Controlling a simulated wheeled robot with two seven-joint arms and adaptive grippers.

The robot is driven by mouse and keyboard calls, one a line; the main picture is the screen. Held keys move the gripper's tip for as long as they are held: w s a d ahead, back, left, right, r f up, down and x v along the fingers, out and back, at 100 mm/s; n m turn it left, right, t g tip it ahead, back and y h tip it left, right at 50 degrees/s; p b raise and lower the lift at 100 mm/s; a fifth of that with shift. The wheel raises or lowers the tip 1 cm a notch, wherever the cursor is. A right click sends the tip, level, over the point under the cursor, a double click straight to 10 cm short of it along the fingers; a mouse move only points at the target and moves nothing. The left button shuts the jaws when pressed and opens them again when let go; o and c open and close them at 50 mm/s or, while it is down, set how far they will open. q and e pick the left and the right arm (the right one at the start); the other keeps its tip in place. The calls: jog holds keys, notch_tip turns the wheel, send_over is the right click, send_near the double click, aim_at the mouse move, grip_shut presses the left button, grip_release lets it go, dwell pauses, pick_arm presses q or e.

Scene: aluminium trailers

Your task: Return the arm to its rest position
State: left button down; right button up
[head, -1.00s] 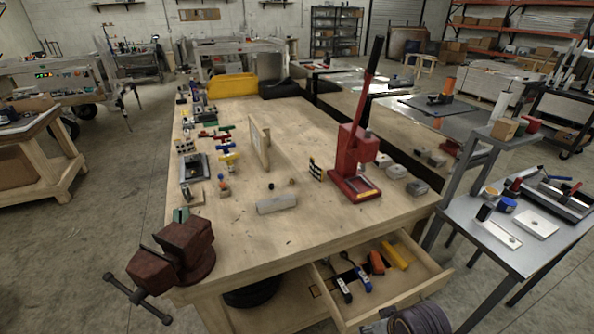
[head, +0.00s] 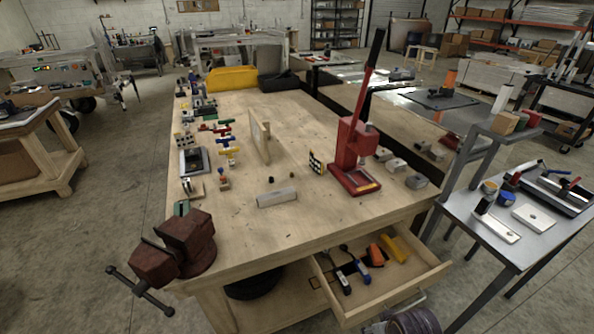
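A wooden workbench (head: 300,221) fills the middle. Its front drawer (head: 409,289) is open and holds a yellow item (head: 393,249), an orange item (head: 376,256) and tools with blue and white handles (head: 361,267).
A dark red vise (head: 183,246) sits on the bench's near left corner. A red arbor press (head: 354,158) stands at the right, its lever upright. A grey block (head: 277,198) lies near the front. A metal table (head: 521,248) stands at the right. Floor is clear at the left.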

jog(key=s+f+g+p, duration=0.1)
jog(key=s+f+p, duration=0.15)
jog(key=f, duration=1.15)
jog(key=s+f+p, duration=0.1)
jog(key=s+f, duration=0.2)
jog(key=f, duration=1)
jog(key=s+d+f+p, duration=0.1)
jog(key=s+d+f, duration=0.1)
jog(key=s+f, duration=0.5)
jog(key=s+d+f+g+p, duration=0.1)
jog(key=s+d+f, duration=0.1)
jog(key=s+f, duration=0.5)
jog(key=shift+s+d+f+p, duration=0.2)
jog(key=shift+s+p, duration=0.15)
jog(key=shift+s, duration=3)
jog(key=shift+a, duration=0.1)
jog(key=shift+o, duration=0.4)
